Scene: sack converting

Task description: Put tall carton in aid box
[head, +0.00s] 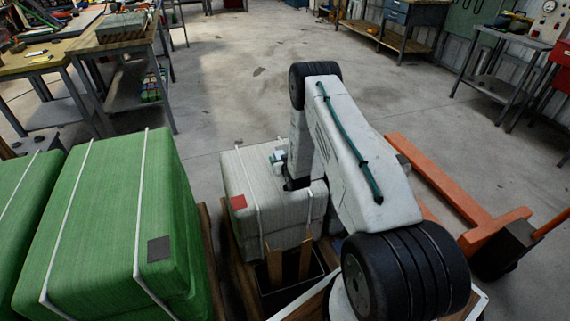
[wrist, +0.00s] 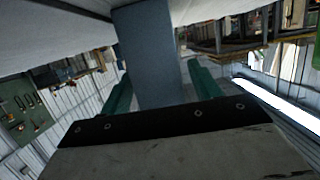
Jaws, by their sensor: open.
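In the wrist view, the two green fingers of my gripper (wrist: 162,80) are apart. A tall blue-grey block (wrist: 147,50), which may be the tall carton, shows between and beyond them; I cannot tell whether they touch it. In the head view, my gripper (head: 279,159) is partly hidden by my arm, over the far side of a pale grey strapped bale (head: 262,190). A dark open box (head: 272,292) with two brown upright pieces stands in front of the bale; I cannot tell whether it is the aid box.
Large green strapped bales (head: 115,200) fill the left. An orange pallet truck (head: 440,185) stands at the right. A workbench (head: 110,40) is at the upper left, and a grey table (head: 505,40) at the upper right. The concrete floor beyond is clear.

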